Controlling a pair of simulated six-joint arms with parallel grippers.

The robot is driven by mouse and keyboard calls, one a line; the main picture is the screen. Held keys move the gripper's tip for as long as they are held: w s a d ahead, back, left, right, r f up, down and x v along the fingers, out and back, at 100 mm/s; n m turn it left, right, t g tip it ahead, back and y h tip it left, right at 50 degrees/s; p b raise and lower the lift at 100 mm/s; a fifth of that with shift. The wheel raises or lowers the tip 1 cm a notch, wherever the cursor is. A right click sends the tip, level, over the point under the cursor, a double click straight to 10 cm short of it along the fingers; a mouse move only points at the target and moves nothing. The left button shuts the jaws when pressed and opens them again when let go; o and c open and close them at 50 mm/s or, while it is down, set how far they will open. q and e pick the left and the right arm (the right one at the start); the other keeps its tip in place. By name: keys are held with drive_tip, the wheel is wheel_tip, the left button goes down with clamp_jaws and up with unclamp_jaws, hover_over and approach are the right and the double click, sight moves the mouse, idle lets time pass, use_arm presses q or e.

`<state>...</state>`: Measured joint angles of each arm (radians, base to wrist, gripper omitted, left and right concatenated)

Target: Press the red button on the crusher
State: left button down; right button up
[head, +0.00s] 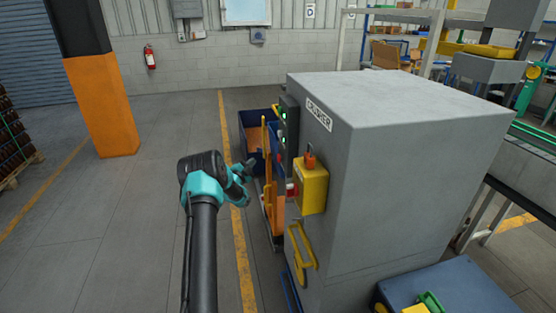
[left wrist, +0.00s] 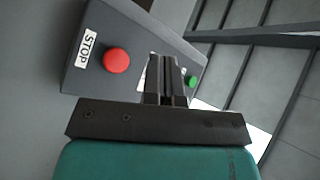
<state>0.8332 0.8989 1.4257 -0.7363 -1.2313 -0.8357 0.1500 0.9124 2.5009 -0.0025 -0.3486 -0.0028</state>
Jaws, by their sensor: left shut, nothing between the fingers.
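The crusher (head: 400,140) is a large grey cabinet with a "CRUSHER" label, right of centre in the head view. In the left wrist view, a dark grey control panel (left wrist: 137,30) carries a round red button (left wrist: 116,61) beside a "STOP" label (left wrist: 88,49). A smaller green button (left wrist: 191,81) is at the panel's other end. My left gripper (head: 249,168) is shut and empty, just left of the crusher's front. In the wrist view, its closed fingers (left wrist: 167,65) cover the panel between the two buttons, nearer the green one. Whether they touch the panel cannot be told. My right gripper is not in view.
A yellow box (head: 313,190) and a yellow handle (head: 301,252) stick out from the crusher's front. A blue cart (head: 247,128) stands behind my gripper.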

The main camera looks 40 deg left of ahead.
use_arm(q)
drive_tip(key=w+d, duration=0.4)
drive_tip(key=w, duration=0.3)
drive_tip(key=shift+d, duration=0.25)
idle(2.0)
drive_tip(key=shift+w+d, duration=0.25)
drive_tip(key=shift+w, duration=0.05)
drive_tip(key=shift+w+d, duration=0.25)
drive_tip(key=shift+w, duration=0.15)
idle(1.1)
drive_tip(key=shift+s+a, duration=0.45)
drive_tip(key=shift+s, duration=0.3)
drive_tip(key=shift+s+a, duration=0.7)
drive_tip(key=shift+s, duration=0.35)
drive_tip(key=shift+s+a, duration=0.7)
drive_tip(key=shift+s, duration=0.35)
